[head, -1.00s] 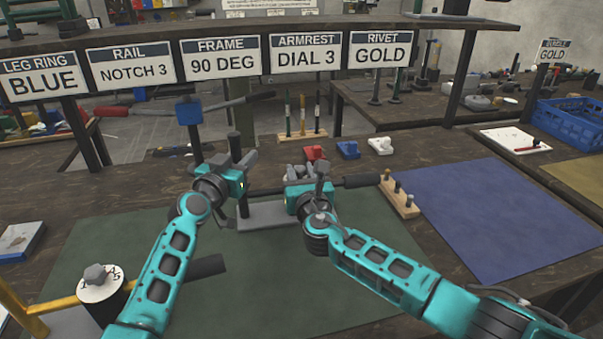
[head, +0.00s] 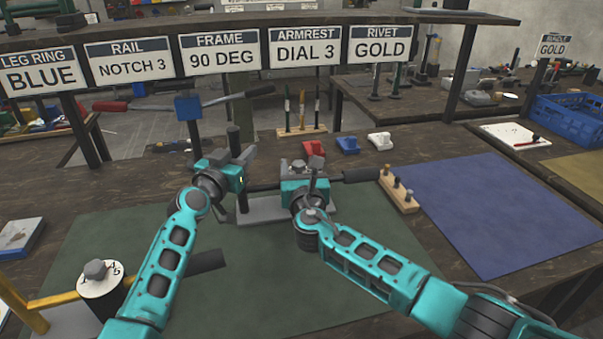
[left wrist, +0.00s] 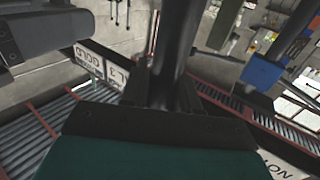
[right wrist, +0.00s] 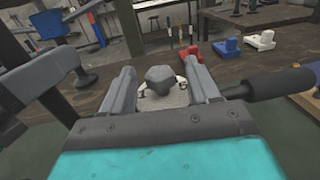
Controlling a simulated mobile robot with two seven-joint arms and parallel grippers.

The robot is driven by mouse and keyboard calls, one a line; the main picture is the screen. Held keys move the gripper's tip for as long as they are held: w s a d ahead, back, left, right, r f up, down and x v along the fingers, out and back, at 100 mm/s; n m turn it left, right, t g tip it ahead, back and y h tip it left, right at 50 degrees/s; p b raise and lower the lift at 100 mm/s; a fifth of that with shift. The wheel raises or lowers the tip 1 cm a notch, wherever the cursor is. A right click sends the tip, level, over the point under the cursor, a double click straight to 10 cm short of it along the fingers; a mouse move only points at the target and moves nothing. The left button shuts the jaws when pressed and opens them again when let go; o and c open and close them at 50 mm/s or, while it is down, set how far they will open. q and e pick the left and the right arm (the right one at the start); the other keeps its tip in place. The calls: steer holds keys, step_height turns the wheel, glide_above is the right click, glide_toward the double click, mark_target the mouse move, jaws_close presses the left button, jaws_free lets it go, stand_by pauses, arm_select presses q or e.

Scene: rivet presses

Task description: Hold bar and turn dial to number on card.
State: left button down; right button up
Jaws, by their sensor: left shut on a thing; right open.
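The card reading ARMREST DIAL 3 (head: 305,47) hangs in the sign row in the head view. My left gripper (head: 240,165) is shut on a dark bar, which shows in the left wrist view (left wrist: 175,50) as a thick cylinder running up from the jaws. My right gripper (head: 300,172) is open. In the right wrist view its fingers stand on either side of a grey knob (right wrist: 165,79) on a pale round dial (right wrist: 172,98). The dial's numbers cannot be read there. A black grip (head: 361,175) sticks out to the right of this fixture.
Another white dial (head: 101,284) with a knob stands at the left by a yellow bar (head: 50,299). A wooden block with pegs (head: 400,190) lies right of the fixture. Red (head: 314,150), blue (head: 348,145) and white (head: 380,141) pieces lie behind. The blue mat (head: 490,215) is clear.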

steer(key=s, duration=1.2)
steer(key=shift+d, duration=0.45)
steer(key=shift+o, duration=0.4)
